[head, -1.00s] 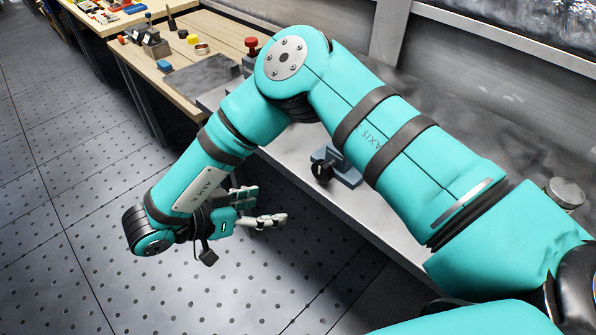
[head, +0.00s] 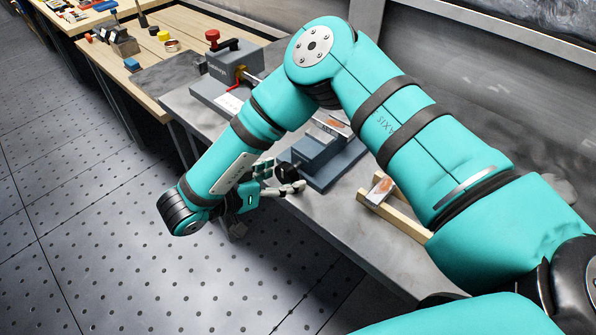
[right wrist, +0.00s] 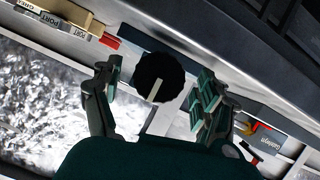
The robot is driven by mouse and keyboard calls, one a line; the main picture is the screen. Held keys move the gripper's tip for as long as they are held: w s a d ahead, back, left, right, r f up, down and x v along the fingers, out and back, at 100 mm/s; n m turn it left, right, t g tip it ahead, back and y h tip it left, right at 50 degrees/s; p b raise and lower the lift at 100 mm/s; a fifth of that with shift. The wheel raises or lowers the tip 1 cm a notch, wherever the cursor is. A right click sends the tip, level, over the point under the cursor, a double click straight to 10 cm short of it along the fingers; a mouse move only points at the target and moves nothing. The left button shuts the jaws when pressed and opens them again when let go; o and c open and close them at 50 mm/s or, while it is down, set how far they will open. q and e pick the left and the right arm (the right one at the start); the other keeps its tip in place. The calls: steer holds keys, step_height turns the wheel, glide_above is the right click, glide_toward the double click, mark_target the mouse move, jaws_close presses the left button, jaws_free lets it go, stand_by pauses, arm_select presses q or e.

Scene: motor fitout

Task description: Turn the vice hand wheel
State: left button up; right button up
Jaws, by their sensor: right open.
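The blue-grey vice (head: 335,160) stands on the grey bench, partly hidden behind my right arm. Its black hand wheel (head: 287,171) faces the bench's front edge. My right gripper (head: 282,179) is open at the wheel. In the right wrist view, the round black hand wheel (right wrist: 158,78), with a pale bar across its face, sits between the spread fingers of my right gripper (right wrist: 157,82). A gap shows on both sides of the wheel. I cannot tell whether the fingertips reach past its rim. My left gripper is not in view.
A wooden bench (head: 190,25) with small parts adjoins at the back left. The perforated floor (head: 110,240) is clear.

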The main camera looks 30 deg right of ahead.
steer(key=shift+x, duration=0.9)
steer(key=shift+a, duration=0.1)
steer(key=c, duration=1.2)
